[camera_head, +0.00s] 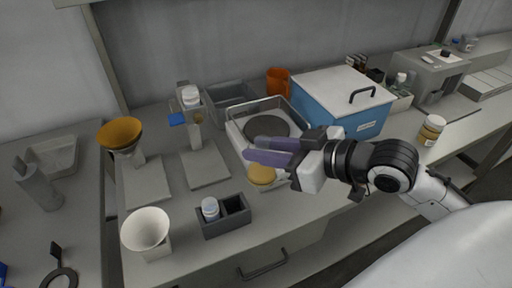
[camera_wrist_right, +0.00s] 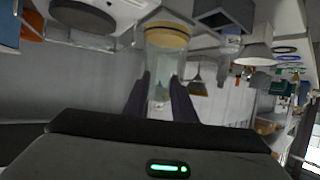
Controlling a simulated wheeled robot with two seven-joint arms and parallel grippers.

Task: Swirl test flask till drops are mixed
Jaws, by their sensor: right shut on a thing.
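My right gripper (camera_head: 268,152) has its purple fingers shut on a clear flask, above the front edge of the white tray. The flask's glass is barely visible in the head view; a round tan layer (camera_head: 262,174) shows below the fingers. In the right wrist view the flask (camera_wrist_right: 160,82) stands between the two fingers (camera_wrist_right: 160,98), with the tan layer (camera_wrist_right: 166,38) at the end nearer the bench. I cannot tell whether drops show in it, or whether it touches the bench. My left gripper is not in view.
A white tray (camera_head: 235,133) with a dark round plate (camera_head: 267,127) lies behind the gripper. A blue box (camera_head: 345,115) stands behind right. A dark two-slot holder (camera_head: 225,228) with a white-capped bottle (camera_head: 210,208) and a white funnel (camera_head: 146,229) stand front left. An amber jar (camera_head: 431,130) stands right.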

